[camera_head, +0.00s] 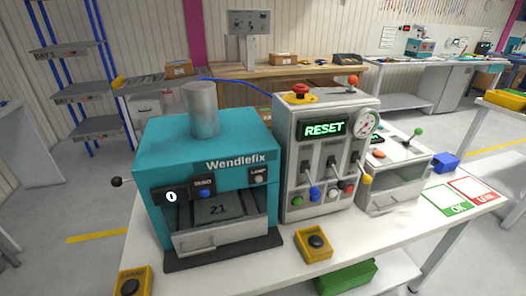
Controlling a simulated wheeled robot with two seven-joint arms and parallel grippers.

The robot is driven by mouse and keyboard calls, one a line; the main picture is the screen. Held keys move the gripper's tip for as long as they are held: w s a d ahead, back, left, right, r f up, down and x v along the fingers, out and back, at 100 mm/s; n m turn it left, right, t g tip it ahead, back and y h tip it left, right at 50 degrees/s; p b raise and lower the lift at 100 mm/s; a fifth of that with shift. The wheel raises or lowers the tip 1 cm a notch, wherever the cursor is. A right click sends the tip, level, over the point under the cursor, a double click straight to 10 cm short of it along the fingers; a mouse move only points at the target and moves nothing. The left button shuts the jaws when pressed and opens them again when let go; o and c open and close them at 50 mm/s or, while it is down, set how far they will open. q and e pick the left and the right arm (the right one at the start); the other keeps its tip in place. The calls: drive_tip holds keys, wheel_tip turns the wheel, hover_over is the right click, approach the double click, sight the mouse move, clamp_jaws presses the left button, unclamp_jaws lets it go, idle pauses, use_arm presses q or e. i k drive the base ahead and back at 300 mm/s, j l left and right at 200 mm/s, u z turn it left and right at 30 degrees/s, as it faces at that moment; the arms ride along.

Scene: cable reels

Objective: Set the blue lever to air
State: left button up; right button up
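The blue lever (314,193) is on the front of the grey control unit (296,160), at the lower left of a row of levers. Its blue knob points down and outward, below a dark slot. Markings beside the slot are too small to read, so I cannot tell which setting it is at. Neither of my grippers is in view.
A teal Wendlefix machine (165,146) stands close on the left. A smaller grey unit with a green-knobbed lever (417,133) stands on the right. The white table (385,231) is clear in front of the right-hand unit.

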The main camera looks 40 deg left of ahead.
sight(314, 191)
drive_tip(key=u, duration=0.65)
drive_tip(key=k+l+u, duration=0.1)
drive_tip(key=i, duration=0.45)
